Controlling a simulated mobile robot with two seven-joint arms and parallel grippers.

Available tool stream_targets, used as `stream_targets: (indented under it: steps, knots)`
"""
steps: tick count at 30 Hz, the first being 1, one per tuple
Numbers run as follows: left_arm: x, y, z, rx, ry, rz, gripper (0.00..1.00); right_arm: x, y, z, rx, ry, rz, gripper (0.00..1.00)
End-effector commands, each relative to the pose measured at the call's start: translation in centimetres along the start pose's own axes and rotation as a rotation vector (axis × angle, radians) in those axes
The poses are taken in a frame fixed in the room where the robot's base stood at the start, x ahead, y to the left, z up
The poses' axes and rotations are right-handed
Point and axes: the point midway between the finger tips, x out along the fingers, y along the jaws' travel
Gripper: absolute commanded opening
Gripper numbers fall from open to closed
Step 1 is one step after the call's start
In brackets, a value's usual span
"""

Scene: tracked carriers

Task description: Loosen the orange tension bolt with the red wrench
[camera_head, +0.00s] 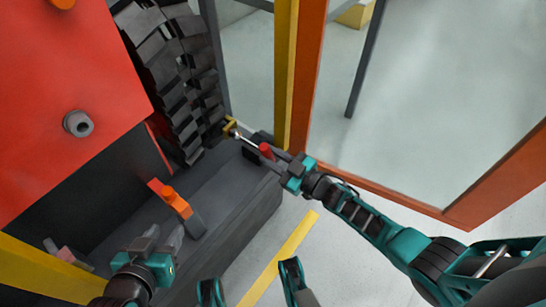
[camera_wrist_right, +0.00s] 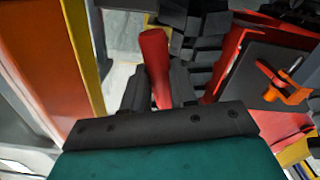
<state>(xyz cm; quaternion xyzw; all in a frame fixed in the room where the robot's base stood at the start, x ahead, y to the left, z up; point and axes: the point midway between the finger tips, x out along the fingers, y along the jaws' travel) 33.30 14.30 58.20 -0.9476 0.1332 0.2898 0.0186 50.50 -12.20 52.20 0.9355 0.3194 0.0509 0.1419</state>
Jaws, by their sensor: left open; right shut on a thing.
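The red wrench (camera_head: 267,151) is held by its red handle in my right gripper (camera_head: 270,158), beside the dark track. In the right wrist view the red handle (camera_wrist_right: 154,52) stands between the two fingers of my right gripper (camera_wrist_right: 158,85). A thin shaft runs from the handle to a yellow piece (camera_head: 229,126) at the track's edge; I cannot tell whether they touch. An orange T-shaped piece (camera_head: 171,198), possibly the tension bolt, stands on a grey block; it also shows in the right wrist view (camera_wrist_right: 283,85). My left gripper (camera_head: 163,238) is open and empty, below this piece.
The red machine body (camera_head: 60,110) with a grey round knob (camera_head: 78,123) fills the left. The black track (camera_head: 185,85) runs beside it above a dark grey ledge (camera_head: 240,205). A yellow post (camera_head: 285,70) and an orange frame (camera_head: 308,80) stand close to my right gripper.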

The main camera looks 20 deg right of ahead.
Motion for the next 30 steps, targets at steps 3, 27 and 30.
stream_targets:
  steps: [3,27,30]
  knots:
    - [0.0,0.0,0.0,0.000,0.000,0.000,0.43,0.1,0.1,-0.1,-0.006,0.003,0.000,0.00]
    - [0.3,0.0,0.7,0.002,-0.003,0.001,0.43,0.1,0.1,-0.1,-0.204,0.004,0.000,0.00]
    - [0.5,0.0,1.0,0.002,-0.004,0.001,0.43,0.1,0.1,0.0,-0.259,0.005,0.000,0.00]
